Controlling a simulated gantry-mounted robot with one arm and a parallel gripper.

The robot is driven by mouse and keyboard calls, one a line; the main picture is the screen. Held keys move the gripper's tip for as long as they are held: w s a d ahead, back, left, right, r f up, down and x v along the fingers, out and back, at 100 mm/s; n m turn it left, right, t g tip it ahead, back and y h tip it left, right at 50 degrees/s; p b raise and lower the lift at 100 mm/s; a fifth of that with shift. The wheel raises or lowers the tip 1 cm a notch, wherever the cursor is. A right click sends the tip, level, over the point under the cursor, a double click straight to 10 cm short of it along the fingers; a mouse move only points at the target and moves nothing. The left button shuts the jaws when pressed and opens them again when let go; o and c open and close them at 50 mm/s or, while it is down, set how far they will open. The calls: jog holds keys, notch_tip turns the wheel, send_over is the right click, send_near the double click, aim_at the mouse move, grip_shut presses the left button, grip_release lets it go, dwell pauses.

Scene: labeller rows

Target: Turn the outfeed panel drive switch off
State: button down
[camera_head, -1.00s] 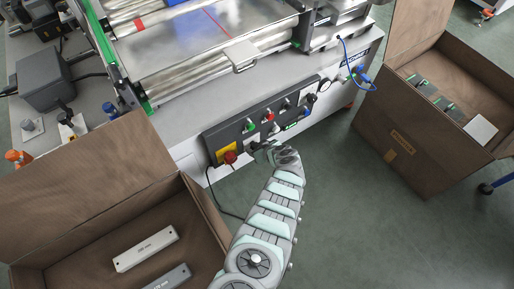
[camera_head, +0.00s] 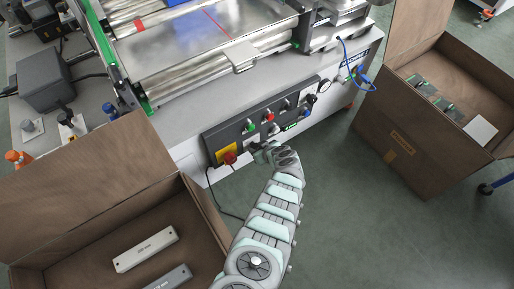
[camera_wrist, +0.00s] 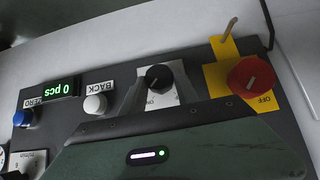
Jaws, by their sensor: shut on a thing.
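The control panel (camera_head: 240,131) is a dark strip on the front of the machine. In the wrist view, a black rotary knob (camera_wrist: 158,77) sits on a white plate (camera_wrist: 168,97) with partly hidden lettering. My gripper (camera_wrist: 160,92) is shut on this knob, one finger on each side. In the head view my gripper (camera_head: 259,150) reaches the panel's lower edge and hides the knob there. A red knob (camera_wrist: 251,77) on a yellow plate (camera_wrist: 222,49) marked OFF is to the right of the black knob; it also shows in the head view (camera_head: 229,158).
A white BACK button (camera_wrist: 95,104), a blue ZERO button (camera_wrist: 23,118) and a green counter display (camera_wrist: 50,90) lie left of the knob. Open cardboard boxes stand at left (camera_head: 85,185) and right (camera_head: 372,138). A dark cable (camera_head: 213,190) hangs below the panel.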

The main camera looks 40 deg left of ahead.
jog(key=t, duration=0.1)
jog(key=n+t, duration=0.1)
jog(key=t, duration=0.1)
jog(key=shift+s+a+n+h, duration=0.2)
jog(key=shift+s+n+h, duration=0.05)
jog(key=shift+n+h, duration=0.15)
jog(key=shift+r, duration=0.1)
dwell(0.4)
jog(key=c, duration=0.9)
grip_release()
jog(key=shift+d, duration=0.1)
jog(key=p+v, duration=0.4)
jog(key=v, duration=0.6)
jog(key=shift+s+d+p, duration=0.3)
jog(key=shift+s+p, duration=0.05)
jog(key=shift+p, duration=0.05)
jog(key=shift+r, duration=0.1)
